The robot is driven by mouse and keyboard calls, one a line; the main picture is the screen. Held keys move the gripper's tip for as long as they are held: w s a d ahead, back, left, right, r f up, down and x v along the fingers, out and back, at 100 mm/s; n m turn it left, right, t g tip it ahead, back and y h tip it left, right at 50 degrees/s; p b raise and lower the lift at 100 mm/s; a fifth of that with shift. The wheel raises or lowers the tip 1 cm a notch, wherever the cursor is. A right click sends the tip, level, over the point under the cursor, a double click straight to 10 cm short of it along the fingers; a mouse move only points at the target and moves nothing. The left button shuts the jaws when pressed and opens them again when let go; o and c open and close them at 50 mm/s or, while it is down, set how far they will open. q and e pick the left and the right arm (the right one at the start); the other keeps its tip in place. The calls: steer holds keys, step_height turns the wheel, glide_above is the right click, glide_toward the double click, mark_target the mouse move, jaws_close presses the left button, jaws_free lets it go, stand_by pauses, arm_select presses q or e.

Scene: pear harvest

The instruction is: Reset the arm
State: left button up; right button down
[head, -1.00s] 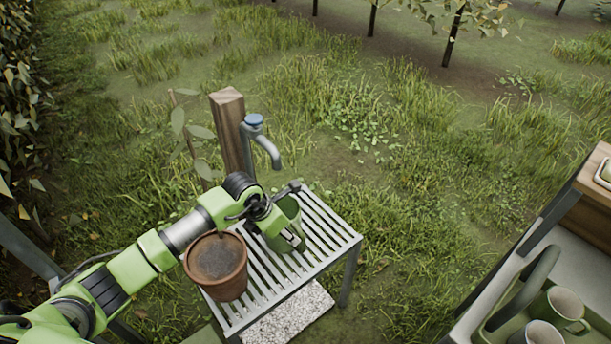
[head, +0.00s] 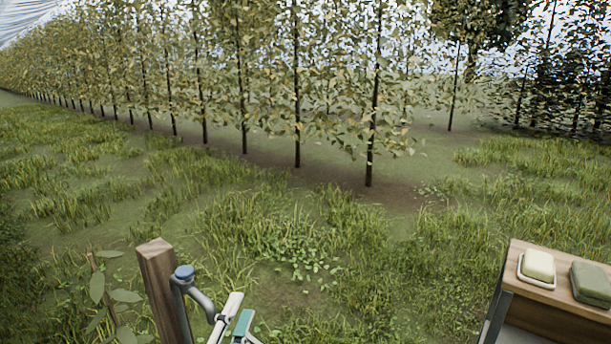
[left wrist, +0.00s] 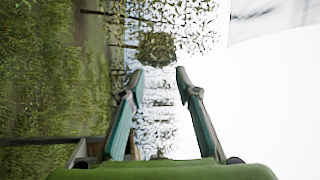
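My left gripper (head: 240,308) shows at the bottom edge of the head view, with only its upturned fingers in sight, just right of the tap. In the left wrist view the two teal-lined fingers of this gripper (left wrist: 156,78) stand well apart with nothing between them. Grass, trees and bright sky lie beyond them. The rest of the left arm is below the head view. My right gripper is in neither view.
A wooden post (head: 163,295) with a blue-topped metal tap (head: 190,290) stands close left of the fingers. At right a wooden shelf (head: 540,294) bears a pale block on a dish (head: 538,266) and a green block (head: 590,283). Open grass and tree rows lie ahead.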

arm_select(q)
steer(key=s+a+f+n+g+y, duration=0.4)
steer(key=s+a+f+n, duration=0.2)
steer(key=f+n, duration=0.15)
steer(key=s+a+f+n+g+y, duration=0.3)
steer(key=s+a+f+n+g, duration=0.25)
steer(key=f, duration=0.35)
steer(key=s+d+f+n+g+h, duration=0.15)
steer(key=s+f+g, duration=0.25)
steer(key=s, duration=0.5)
steer(key=s+d+f+n+g+h, duration=0.1)
steer(key=s+d+f+g+h, duration=0.2)
steer(key=s, duration=0.7)
step_height(320, 180, down, 29)
steer(key=s+g+y, duration=0.1)
steer(key=y, duration=0.1)
steer(key=s+a+f, duration=0.1)
steer(key=s+f, duration=0.6)
steer(key=s, duration=0.1)
steer(key=s+a+f+g, duration=0.1)
steer(key=s+a+f, duration=0.1)
steer(key=s+f, duration=0.6)
steer(key=shift+s+a, duration=0.25)
steer(key=shift+s, duration=0.1)
steer(key=shift+g, duration=0.25)
